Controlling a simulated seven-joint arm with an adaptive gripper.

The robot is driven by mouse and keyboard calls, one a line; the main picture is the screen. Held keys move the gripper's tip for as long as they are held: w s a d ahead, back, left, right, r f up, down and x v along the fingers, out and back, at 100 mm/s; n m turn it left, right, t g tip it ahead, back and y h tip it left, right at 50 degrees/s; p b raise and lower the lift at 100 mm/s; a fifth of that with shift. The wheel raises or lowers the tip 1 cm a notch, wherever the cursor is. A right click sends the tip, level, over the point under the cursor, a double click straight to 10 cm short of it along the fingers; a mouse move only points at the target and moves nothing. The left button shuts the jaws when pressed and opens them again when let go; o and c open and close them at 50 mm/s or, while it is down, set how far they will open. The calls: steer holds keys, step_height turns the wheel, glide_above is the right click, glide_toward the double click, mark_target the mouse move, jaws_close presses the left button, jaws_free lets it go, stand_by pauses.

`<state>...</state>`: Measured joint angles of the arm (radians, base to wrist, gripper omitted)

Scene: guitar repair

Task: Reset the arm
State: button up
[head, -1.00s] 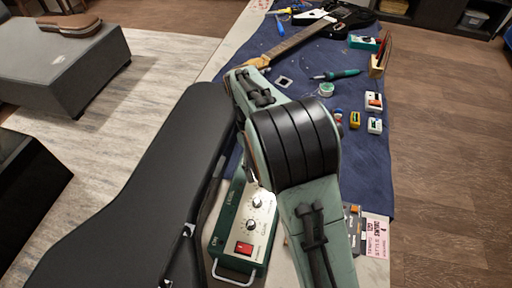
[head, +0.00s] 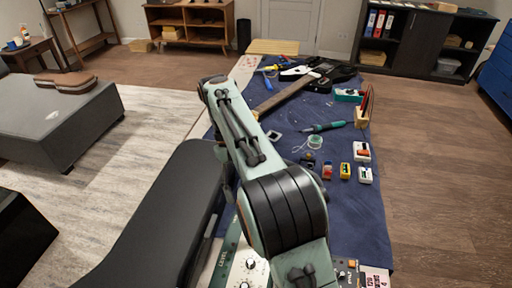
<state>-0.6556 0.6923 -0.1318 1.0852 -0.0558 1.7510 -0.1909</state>
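My arm reaches up from the bottom of the head view over the workbench, with its elbow above the blue mat (head: 352,215). Its far end is at the upper left of the arm, near the left edge of the mat. The fingers of my gripper do not show; they are hidden behind or beyond the arm. I cannot see whether it holds anything.
A black guitar case (head: 160,215) lies left of the bench. The electric guitar (head: 325,72), a soldering iron (head: 325,127), a solder spool (head: 315,142) and several small pedals (head: 362,151) lie on the mat. A green power unit (head: 245,268) is partly behind my arm.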

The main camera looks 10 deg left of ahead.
steer(key=d+r+m+t+y, duration=0.1)
steer(key=d+r+m+y, duration=0.15)
steer(key=d+r, duration=0.8)
steer(key=s+d+r+m+t, duration=0.1)
steer(key=s+d+m, duration=0.1)
steer(key=s+d, duration=0.55)
steer(key=s+d+f+m+t+y, duration=0.1)
steer(key=s+f+m, duration=0.2)
steer(key=s+f, duration=1)
steer(key=shift+s+d, duration=0.4)
steer(key=shift+s, duration=0.2)
steer(key=shift+f+y, duration=0.1)
steer(key=shift+y, duration=0.15)
